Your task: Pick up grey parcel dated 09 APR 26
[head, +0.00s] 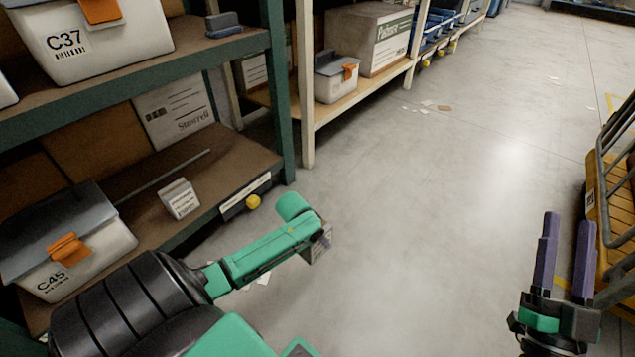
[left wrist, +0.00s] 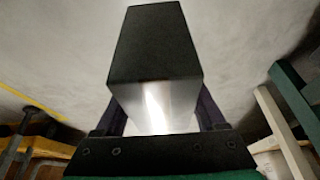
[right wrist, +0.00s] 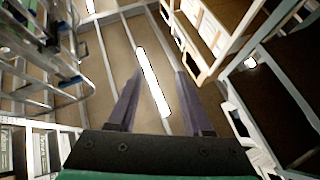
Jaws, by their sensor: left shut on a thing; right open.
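My left gripper (head: 321,233) is shut on a small grey box-shaped parcel (head: 318,250), held above the open floor in front of the rack. In the left wrist view the parcel (left wrist: 153,55) sits between the two fingers, with a dark end and a bright, pale side. No date on it can be read. Another small parcel, pale with printed lines (head: 180,198), stands on the lower shelf; its print is too small to read. My right gripper (head: 567,222) is open and empty at the right, its fingers pointing up in the right wrist view (right wrist: 158,85).
The green rack's lower shelf (head: 232,158) holds a C45 bin (head: 95,262) and a large carton (head: 175,112). A C37 bin (head: 100,50) is above. A yellow cart with grey rails (head: 612,185) stands at right, near my right gripper. The middle floor (head: 450,190) is mostly clear.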

